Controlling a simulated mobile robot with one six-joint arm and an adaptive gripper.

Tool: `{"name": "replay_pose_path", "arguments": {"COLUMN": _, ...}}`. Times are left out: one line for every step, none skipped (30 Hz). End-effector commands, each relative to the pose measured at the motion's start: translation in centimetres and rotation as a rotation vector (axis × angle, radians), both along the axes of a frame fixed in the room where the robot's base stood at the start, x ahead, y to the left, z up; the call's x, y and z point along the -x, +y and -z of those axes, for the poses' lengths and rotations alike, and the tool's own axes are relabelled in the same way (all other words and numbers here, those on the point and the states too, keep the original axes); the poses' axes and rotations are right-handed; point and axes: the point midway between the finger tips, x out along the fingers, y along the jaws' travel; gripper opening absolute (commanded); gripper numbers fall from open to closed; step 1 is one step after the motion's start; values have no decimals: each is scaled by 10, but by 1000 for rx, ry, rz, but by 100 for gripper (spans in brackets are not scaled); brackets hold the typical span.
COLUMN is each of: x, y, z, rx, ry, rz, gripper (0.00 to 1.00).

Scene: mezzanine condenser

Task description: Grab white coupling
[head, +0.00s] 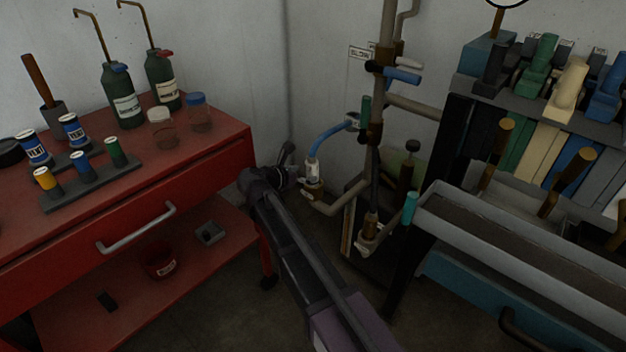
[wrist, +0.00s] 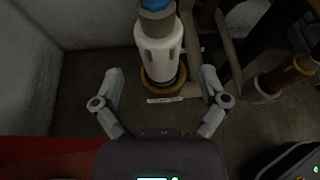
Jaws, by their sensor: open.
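The white coupling (head: 312,172) sits at the lower end of a curved blue hose, on top of a brass fitting on a pipe. In the wrist view the white coupling (wrist: 160,50) stands upright at the top centre, with a blue end above it and a brass ring (wrist: 163,88) below it. My gripper (wrist: 160,88) is open, with one finger on each side of the coupling's lower part and visible gaps on both sides. In the head view my gripper (head: 292,172) is just left of the coupling; its fingers are partly hard to make out there.
A red workbench (head: 200,165) with bottles and jars stands at left. Vertical piping with a blue-handled valve (head: 402,76) rises just right of the coupling. A grey trough (head: 520,260) and a rack of coloured items stand at right. A wall is close behind.

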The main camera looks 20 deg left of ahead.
Motion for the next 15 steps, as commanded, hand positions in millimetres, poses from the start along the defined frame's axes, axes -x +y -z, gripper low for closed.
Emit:
{"name": "replay_pose_path", "arguments": {"x": -6, "y": -3, "z": 5, "rx": 0, "ry": 0, "rz": 1, "gripper": 93}}
{"name": "replay_pose_path", "arguments": {"x": -9, "y": -4, "z": 6, "rx": 0, "ry": 0, "rz": 0, "gripper": 93}}
{"name": "replay_pose_path", "arguments": {"x": -12, "y": -6, "z": 8, "rx": 0, "ry": 0, "rz": 0, "gripper": 93}}
{"name": "replay_pose_path", "arguments": {"x": -15, "y": -8, "z": 9, "rx": 0, "ry": 0, "rz": 1, "gripper": 93}}
{"name": "replay_pose_path", "arguments": {"x": -19, "y": -10, "z": 10, "rx": 0, "ry": 0, "rz": 1, "gripper": 93}}
{"name": "replay_pose_path", "arguments": {"x": -22, "y": -11, "z": 12, "rx": 0, "ry": 0, "rz": 1, "gripper": 93}}
{"name": "replay_pose_path", "arguments": {"x": -24, "y": -12, "z": 13, "rx": 0, "ry": 0, "rz": 1, "gripper": 93}}
{"name": "replay_pose_path", "arguments": {"x": -26, "y": -13, "z": 14, "rx": 0, "ry": 0, "rz": 0, "gripper": 93}}
{"name": "replay_pose_path", "arguments": {"x": -28, "y": -14, "z": 14, "rx": 1, "ry": 0, "rz": 0, "gripper": 93}}
{"name": "replay_pose_path", "arguments": {"x": -29, "y": -15, "z": 14, "rx": 0, "ry": 0, "rz": -1, "gripper": 93}}
{"name": "replay_pose_path", "arguments": {"x": -30, "y": -15, "z": 15, "rx": 0, "ry": 0, "rz": -1, "gripper": 93}}
{"name": "replay_pose_path", "arguments": {"x": -31, "y": -16, "z": 15, "rx": 0, "ry": 0, "rz": -1, "gripper": 93}}
{"name": "replay_pose_path", "arguments": {"x": -31, "y": -16, "z": 15, "rx": 0, "ry": 0, "rz": -1, "gripper": 93}}
{"name": "replay_pose_path", "arguments": {"x": -31, "y": -16, "z": 14, "rx": 0, "ry": 0, "rz": -1, "gripper": 93}}
{"name": "replay_pose_path", "arguments": {"x": -31, "y": -16, "z": 14, "rx": 0, "ry": 0, "rz": -1, "gripper": 93}}
